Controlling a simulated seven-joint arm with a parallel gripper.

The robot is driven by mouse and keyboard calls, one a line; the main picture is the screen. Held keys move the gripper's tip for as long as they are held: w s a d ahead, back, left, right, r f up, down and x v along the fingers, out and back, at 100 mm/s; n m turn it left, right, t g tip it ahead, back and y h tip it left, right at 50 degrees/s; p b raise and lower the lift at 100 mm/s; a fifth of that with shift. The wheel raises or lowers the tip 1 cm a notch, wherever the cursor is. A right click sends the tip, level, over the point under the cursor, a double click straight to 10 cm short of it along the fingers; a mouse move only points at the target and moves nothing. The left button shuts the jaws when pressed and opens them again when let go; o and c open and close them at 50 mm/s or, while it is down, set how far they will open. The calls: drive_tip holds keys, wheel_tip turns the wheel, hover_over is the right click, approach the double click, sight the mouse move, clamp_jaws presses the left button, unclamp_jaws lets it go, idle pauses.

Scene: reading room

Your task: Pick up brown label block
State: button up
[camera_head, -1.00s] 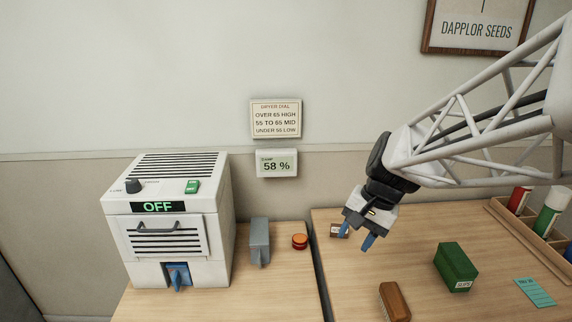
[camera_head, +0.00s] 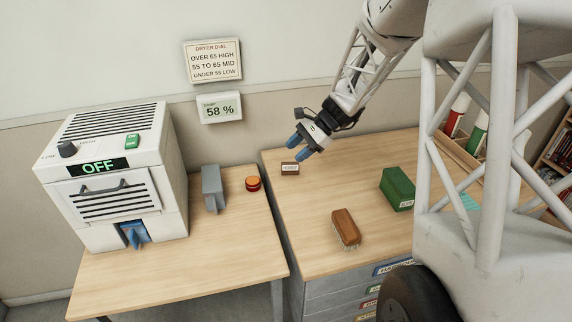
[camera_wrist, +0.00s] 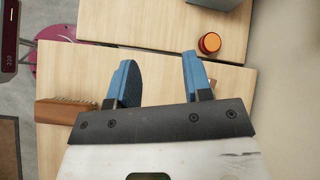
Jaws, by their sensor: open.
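The brown label block (camera_head: 290,168) is small, with a pale label on its front, and lies on the wooden top near the seam between the two tables. My gripper (camera_head: 299,148) is just above it and slightly right in the head view, with its blue fingers tilted down and left. The fingers are apart and nothing is between them. In the wrist view my gripper (camera_wrist: 159,65) also shows open over bare wood. The block cannot be made out clearly there; the fingers and palm hide part of the table.
A wooden brush (camera_head: 345,228) and a green box (camera_head: 397,188) lie right of the block. A humidity display (camera_head: 220,107) reads 58 %.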

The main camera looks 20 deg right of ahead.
sight(290, 164)
drive_tip(key=w+d+f+m+t+y, duration=0.1)
drive_tip(key=w+d+f+m, duration=0.1)
drive_tip(key=w+d+f, duration=0.1)
drive_tip(key=w+d+f+m+t+y, duration=0.1)
drive_tip(key=w+d+f+m, duration=0.1)
drive_tip(key=w+f, duration=0.3)
drive_tip(key=w+d+f+m+t+y, duration=0.1)
drive_tip(key=w+d+f+m, duration=0.1)
drive_tip(key=w+d+f, duration=0.1)
drive_tip(key=shift+w+d+f+m+y, duration=0.2)
drive_tip(key=shift+w+f, duration=0.25)
drive_tip(key=shift+f, duration=0.25)
drive_tip(key=shift+w+d+f+m+y, duration=0.1)
drive_tip(key=shift+w+d+f+m, duration=0.1)
drive_tip(key=shift+w+f, duration=0.35)
drive_tip(key=shift+s+f, duration=0.1)
drive_tip(key=shift+s, duration=0.05)
drive_tip(key=shift+x, duration=1.3)
drive_tip(key=shift+a, duration=0.1)
drive_tip(key=shift+x, duration=2.5)
drive_tip(key=shift+s+f, duration=0.1)
drive_tip(key=shift+f, duration=0.05)
drive_tip(key=shift+c, duration=0.2)
clamp_jaws()
